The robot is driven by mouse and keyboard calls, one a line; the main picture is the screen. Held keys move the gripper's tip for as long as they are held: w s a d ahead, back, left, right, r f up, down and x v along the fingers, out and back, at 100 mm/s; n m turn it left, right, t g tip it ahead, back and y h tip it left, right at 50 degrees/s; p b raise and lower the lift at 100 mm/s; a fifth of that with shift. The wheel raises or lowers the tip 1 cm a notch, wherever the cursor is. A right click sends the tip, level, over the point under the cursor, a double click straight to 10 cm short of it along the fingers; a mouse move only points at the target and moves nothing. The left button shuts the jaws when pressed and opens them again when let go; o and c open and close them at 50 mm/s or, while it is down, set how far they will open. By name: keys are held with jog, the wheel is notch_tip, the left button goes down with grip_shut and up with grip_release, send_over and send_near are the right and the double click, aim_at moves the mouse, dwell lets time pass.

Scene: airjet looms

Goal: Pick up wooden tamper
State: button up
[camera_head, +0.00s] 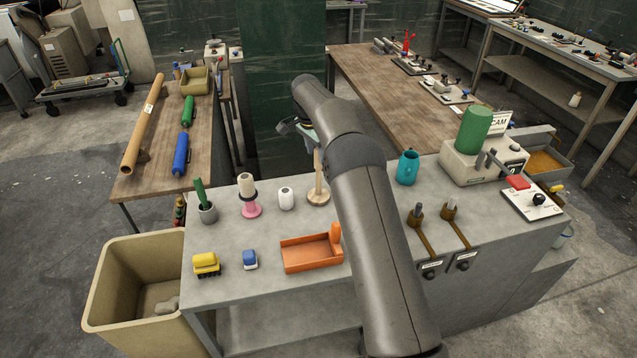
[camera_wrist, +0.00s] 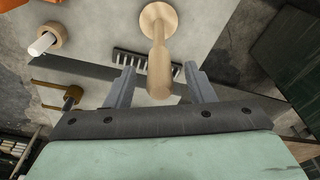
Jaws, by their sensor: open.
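The wooden tamper (camera_head: 318,190) stands upright on the grey worktop, with a round base and a tall pale handle. My arm partly covers its right side in the head view. In the wrist view the tamper (camera_wrist: 158,50) shows its disc base at the top and its handle reaching down between my fingers. My gripper (camera_wrist: 159,70) is open, with one finger on each side of the handle and a visible gap on both sides. In the head view my gripper (camera_head: 300,127) is near the top of the handle, mostly hidden by my arm.
An orange tray (camera_head: 300,262) lies in front. A teal mug (camera_head: 407,168) stands to the right. A toothed strip (camera_wrist: 125,60) shows beyond the handle in the wrist view.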

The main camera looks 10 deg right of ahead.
jog(key=shift+w+d+f+p, duration=0.1)
jog(key=shift+d+f+p, duration=0.1)
jog(key=shift+f, duration=0.4)
jog(key=shift+w+d+f+p, duration=0.1)
jog(key=shift+d+f+p, duration=0.1)
jog(key=shift+f, duration=0.45)
jog(key=shift+w+d+f+p, duration=0.1)
jog(key=shift+f+p, duration=0.1)
jog(key=shift+f, duration=0.4)
grip_shut()
jog(key=c, duration=1.1)
grip_release()
jog(key=shift+o, duration=0.2)
jog(key=shift+r, duration=0.2)
